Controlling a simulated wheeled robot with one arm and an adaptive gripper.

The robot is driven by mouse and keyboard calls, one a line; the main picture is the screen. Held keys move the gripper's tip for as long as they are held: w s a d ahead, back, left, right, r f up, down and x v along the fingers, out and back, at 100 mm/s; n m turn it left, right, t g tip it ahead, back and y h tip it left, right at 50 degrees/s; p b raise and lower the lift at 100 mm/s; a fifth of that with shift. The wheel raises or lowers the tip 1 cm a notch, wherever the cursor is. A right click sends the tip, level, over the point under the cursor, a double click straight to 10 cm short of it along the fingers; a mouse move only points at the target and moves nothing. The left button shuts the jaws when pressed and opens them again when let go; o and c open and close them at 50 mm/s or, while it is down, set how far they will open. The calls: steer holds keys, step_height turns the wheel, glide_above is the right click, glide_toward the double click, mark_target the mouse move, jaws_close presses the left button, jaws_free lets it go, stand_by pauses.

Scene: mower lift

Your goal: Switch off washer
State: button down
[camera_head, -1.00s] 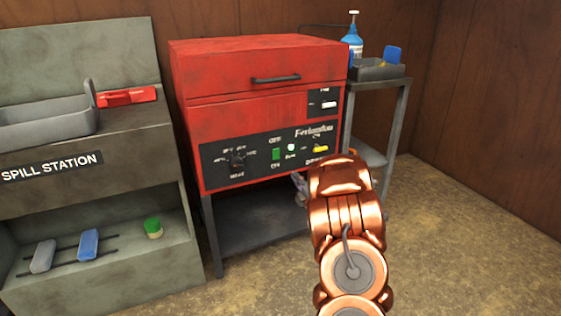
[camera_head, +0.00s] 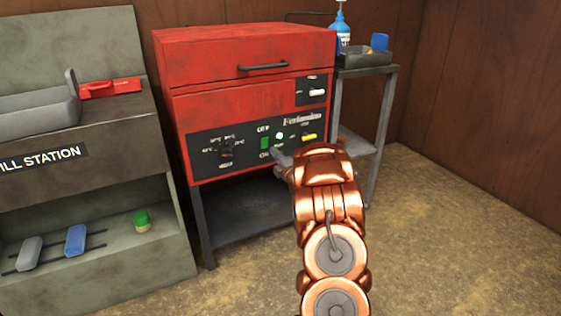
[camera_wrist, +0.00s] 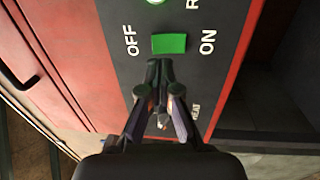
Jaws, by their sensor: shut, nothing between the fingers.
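The red washer (camera_head: 245,60) stands on a dark stand with its lid down. Its black front panel has a green rocker switch (camera_head: 264,143) between the words OFF above and ON below, and a lit round lamp (camera_head: 279,135) to its right. In the wrist view the green switch (camera_wrist: 169,43) lies just beyond my fingertips, between OFF on the left and ON on the right. My gripper (camera_wrist: 160,64) is shut and empty; its tips are close to the switch, and I cannot tell whether they touch. In the head view my gripper (camera_head: 276,156) is at the panel, just below right of the switch.
A dial (camera_head: 226,151) is left of the switch and a yellow button (camera_head: 309,137) right of it. The grey spill station (camera_head: 120,140) stands left. A side cart (camera_head: 382,100) with a blue bottle (camera_head: 341,32) stands right. The floor in front is clear.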

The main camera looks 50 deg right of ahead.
mark_target(265, 140)
steer(key=shift+b+x, duration=0.7)
steer(key=shift+x, duration=2.25)
steer(key=shift+w, duration=0.1)
